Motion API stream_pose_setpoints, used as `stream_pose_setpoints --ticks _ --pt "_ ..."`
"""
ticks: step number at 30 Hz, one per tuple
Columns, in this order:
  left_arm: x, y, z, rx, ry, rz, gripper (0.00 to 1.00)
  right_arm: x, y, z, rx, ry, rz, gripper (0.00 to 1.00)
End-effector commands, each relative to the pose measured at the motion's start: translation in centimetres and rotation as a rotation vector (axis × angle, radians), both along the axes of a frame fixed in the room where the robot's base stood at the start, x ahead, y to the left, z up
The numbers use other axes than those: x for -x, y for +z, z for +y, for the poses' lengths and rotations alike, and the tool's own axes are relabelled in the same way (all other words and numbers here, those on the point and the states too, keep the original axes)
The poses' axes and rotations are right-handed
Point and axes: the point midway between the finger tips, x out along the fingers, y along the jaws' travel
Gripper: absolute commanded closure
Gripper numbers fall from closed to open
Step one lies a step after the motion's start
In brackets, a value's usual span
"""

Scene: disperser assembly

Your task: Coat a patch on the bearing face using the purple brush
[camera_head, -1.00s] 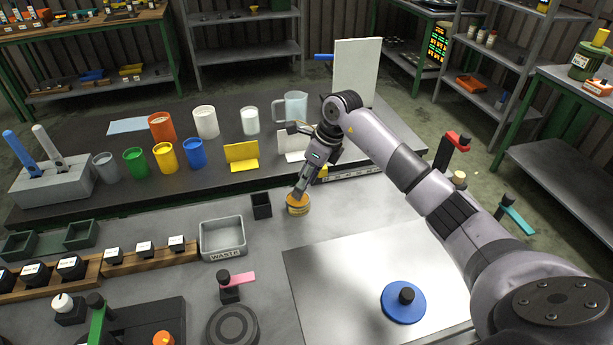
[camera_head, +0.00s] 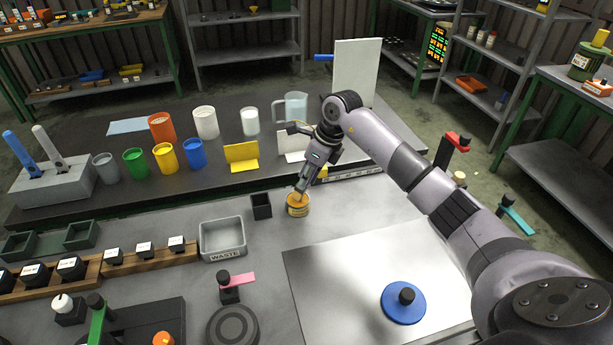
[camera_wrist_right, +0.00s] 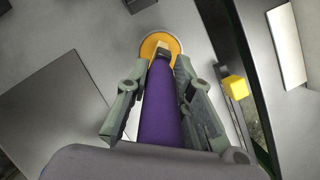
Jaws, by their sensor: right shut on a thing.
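My right gripper (camera_head: 301,188) is shut on the purple brush (camera_wrist_right: 160,112), whose handle runs between its fingers in the right wrist view. The brush points down at a small round pot (camera_head: 298,210) with an amber top. In the wrist view the brush's tip end overlaps the amber surface (camera_wrist_right: 151,43); whether the bristles touch it I cannot tell. The brush itself is hardly visible in the head view. I cannot identify the bearing face with certainty in these views. My left gripper is not in view.
A grey waste tray (camera_head: 222,222) and a small black box (camera_head: 261,212) stand left of the pot. A bare metal plate (camera_head: 340,270) with a blue knobbed disc (camera_head: 403,312) lies in front. Several coloured cups line the raised dark shelf behind.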

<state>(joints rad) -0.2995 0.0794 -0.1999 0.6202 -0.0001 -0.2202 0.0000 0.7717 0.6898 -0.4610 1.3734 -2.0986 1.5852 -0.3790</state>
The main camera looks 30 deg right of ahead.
Motion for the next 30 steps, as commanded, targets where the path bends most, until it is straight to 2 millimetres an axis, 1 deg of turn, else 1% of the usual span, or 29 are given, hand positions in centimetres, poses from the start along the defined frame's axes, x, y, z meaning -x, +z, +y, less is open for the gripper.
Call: stream_pose_setpoints --ticks 1,3,21,25,30 --pt "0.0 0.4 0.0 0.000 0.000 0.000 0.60 -0.1 0.7 0.0 0.000 -0.001 -0.003 1.00" --pt "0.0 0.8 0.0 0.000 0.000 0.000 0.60 -0.1 1.3 0.0 0.000 -0.001 -0.003 1.00" --pt "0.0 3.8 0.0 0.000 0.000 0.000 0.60 -0.1 6.2 -0.1 0.000 -0.002 -0.006 1.00" --pt "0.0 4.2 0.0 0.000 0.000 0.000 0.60 -0.1 6.8 0.0 -0.001 0.000 -0.005 1.00" --pt "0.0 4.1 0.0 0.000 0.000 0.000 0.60 -0.1 6.8 0.0 -0.001 0.000 -0.004 1.00"
